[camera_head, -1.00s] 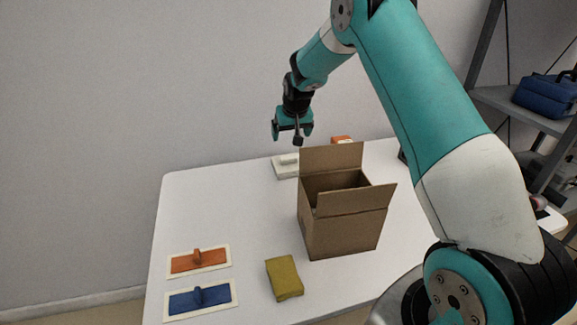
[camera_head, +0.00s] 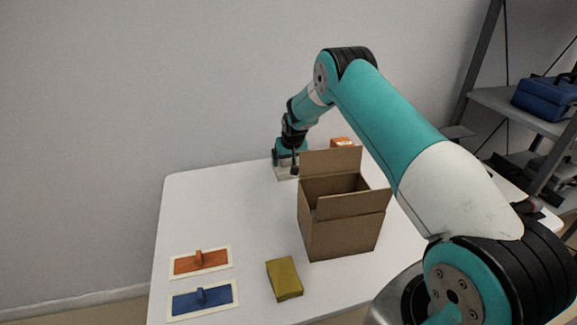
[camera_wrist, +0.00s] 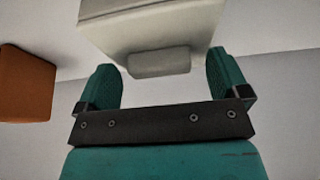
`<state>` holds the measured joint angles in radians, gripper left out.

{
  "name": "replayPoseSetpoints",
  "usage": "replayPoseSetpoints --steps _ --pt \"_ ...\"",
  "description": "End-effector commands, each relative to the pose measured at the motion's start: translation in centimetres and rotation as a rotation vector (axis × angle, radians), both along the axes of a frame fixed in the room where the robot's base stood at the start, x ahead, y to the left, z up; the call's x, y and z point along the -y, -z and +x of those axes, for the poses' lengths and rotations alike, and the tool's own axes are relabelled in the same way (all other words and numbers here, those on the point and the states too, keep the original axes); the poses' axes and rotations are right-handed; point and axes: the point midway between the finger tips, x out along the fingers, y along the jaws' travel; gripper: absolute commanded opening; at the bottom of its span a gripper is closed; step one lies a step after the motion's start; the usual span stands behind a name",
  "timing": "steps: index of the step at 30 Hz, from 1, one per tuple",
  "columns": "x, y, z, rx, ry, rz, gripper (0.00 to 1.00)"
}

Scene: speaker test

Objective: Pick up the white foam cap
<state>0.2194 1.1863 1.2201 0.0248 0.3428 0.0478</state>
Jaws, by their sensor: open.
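The white foam cap (camera_head: 283,174) lies on the far part of the table, left of the cardboard box, mostly hidden behind my gripper. In the wrist view the cap (camera_wrist: 150,25) is a pale block with a narrower raised grip on it. My gripper (camera_head: 288,168) is down at the cap in the head view. In the wrist view my gripper (camera_wrist: 163,80) is open, with one teal finger on each side of the raised grip. Gaps show between the fingers and the grip.
An open cardboard box (camera_head: 340,232) stands close to the right of my gripper. An orange object (camera_head: 341,142) sits behind it and shows in the wrist view (camera_wrist: 26,84). The table's left middle is clear.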

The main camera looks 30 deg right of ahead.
Motion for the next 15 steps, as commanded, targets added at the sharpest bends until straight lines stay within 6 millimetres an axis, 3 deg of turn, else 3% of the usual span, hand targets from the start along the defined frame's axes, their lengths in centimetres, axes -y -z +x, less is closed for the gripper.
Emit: replayPoseSetpoints --steps 3,4,10,15 --pt "-0.01 -0.02 0.00 0.000 0.000 0.000 0.94" --pt "-0.01 -0.02 0.00 0.000 0.000 0.000 0.89" --pt "-0.02 -0.04 -0.01 0.000 0.000 0.000 0.43" --pt "-0.02 -0.06 -0.01 0.000 0.000 0.000 0.40"
